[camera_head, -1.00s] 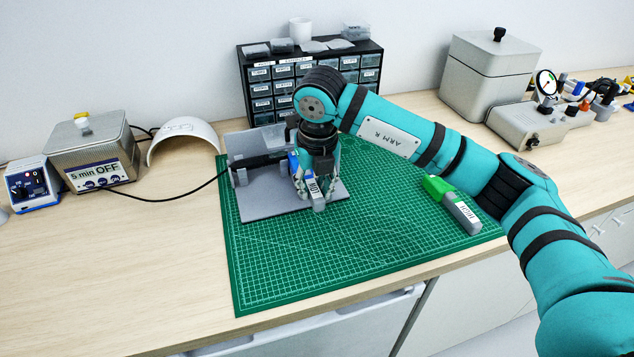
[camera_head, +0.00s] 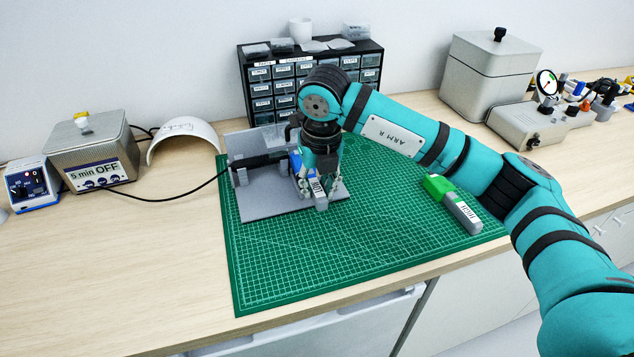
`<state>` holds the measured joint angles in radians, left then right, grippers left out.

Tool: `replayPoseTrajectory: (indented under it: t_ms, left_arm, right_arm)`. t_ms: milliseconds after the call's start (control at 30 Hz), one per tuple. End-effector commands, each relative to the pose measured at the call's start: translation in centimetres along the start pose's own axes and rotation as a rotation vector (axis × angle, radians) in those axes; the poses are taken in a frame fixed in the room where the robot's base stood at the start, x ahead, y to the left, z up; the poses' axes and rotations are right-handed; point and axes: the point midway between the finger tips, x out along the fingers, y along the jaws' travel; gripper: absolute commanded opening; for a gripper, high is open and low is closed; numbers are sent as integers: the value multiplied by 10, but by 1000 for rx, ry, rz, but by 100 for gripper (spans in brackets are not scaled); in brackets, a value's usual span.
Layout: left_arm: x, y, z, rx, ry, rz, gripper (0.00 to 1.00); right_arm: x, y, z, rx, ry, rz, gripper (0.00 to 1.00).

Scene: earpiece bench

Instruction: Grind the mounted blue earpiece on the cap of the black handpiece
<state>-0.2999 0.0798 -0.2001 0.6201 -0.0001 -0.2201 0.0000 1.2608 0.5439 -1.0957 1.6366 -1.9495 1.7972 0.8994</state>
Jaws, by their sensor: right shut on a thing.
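The black handpiece (camera_head: 262,161) lies across the grey stand (camera_head: 265,205), with its cable running left. The blue earpiece (camera_head: 296,162) shows at the handpiece's right end, on a grey labelled holder (camera_head: 316,187). My right gripper (camera_head: 318,197) points down over the right part of the stand and is shut on the grey holder. The earpiece is close to the handpiece's tip; whether they touch I cannot tell. The cap is hidden by the gripper and earpiece. My left gripper is not in view.
A second holder with a green earpiece (camera_head: 452,203) lies on the right of the green mat (camera_head: 300,260). A drawer cabinet (camera_head: 262,90) stands behind. A 5 min OFF box (camera_head: 95,150) and a blue control unit (camera_head: 32,185) are at left. The mat's front is clear.

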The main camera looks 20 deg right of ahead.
Motion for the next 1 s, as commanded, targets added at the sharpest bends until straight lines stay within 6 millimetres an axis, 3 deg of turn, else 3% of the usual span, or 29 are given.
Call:
replayPoseTrajectory:
  t_ms: [600, 1000]
  left_arm:
    - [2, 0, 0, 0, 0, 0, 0]
    - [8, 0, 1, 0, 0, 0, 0]
  right_arm:
    - [-1, -5, -1, 2, -2, 0, 0]
    - [-4, -5, -28, 1, -1, 0, 0]
